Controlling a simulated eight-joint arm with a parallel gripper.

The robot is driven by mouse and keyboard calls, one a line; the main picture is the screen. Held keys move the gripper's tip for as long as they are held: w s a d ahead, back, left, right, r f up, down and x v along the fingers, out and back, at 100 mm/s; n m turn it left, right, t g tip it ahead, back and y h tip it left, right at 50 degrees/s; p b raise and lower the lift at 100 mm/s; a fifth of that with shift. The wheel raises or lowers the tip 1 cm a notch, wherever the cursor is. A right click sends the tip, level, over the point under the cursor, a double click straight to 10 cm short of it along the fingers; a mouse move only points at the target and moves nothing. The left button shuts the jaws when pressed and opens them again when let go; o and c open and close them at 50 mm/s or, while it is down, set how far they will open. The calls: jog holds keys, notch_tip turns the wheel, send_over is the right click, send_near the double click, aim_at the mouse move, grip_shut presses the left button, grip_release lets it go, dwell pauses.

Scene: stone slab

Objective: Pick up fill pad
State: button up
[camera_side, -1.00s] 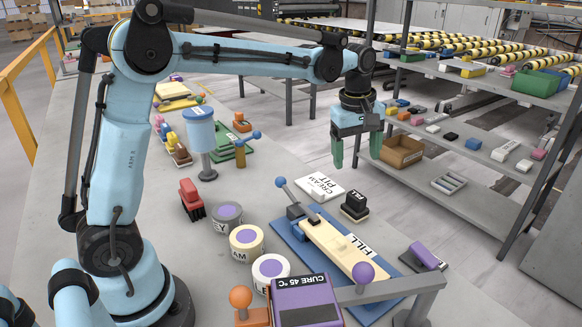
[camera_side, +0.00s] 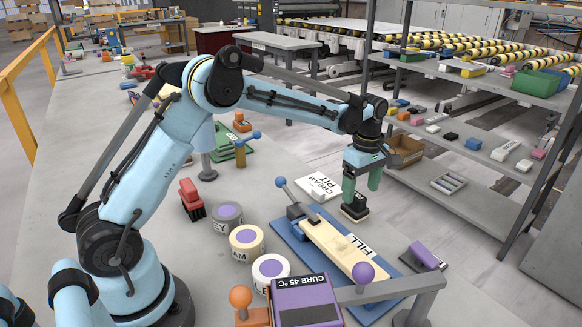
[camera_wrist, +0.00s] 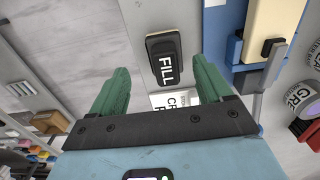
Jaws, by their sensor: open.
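The fill pad is a small black block with a pale base and a white FILL label. It lies on the slab (camera_side: 355,208) beside the blue board, and its top is partly hidden by my gripper in the side view. In the wrist view the fill pad (camera_wrist: 164,50) appears between and beyond the green fingertips. My gripper (camera_side: 362,188) points down just above the pad, with its fingers apart and nothing held. The gripper (camera_wrist: 168,72) also shows open in the wrist view. I cannot tell whether a finger touches the pad.
A blue board (camera_side: 292,240) with a cream bar marked FILL (camera_side: 335,243) and a blue-knobbed lever stands close by. A white CREAM PIT card (camera_side: 318,186) lies left of the pad. Round tubs (camera_side: 246,240), a purple block (camera_side: 427,256) and a shelf rack (camera_side: 470,150) are near.

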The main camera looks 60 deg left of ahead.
aim_at(357, 195)
jog(key=shift+s+a+f, duration=0.1)
jog(key=shift+s+f, duration=0.1)
jog(key=shift+f, duration=1.1)
jog(key=shift+s+a+f, duration=0.1)
jog(key=shift+s+f, duration=0.1)
jog(key=shift+f, duration=1.1)
jog(key=c, duration=1.3)
jog(key=shift+r, duration=0.15)
jog(key=shift+r, duration=0.6)
notch_tip(357, 195, up, 3)
jog(key=s+d+r, duration=0.5)
jog(key=d+r, duration=0.1)
jog(key=d, duration=0.4)
jog(key=shift+s+d+r, duration=0.15)
jog(key=shift+s+r, duration=0.15)
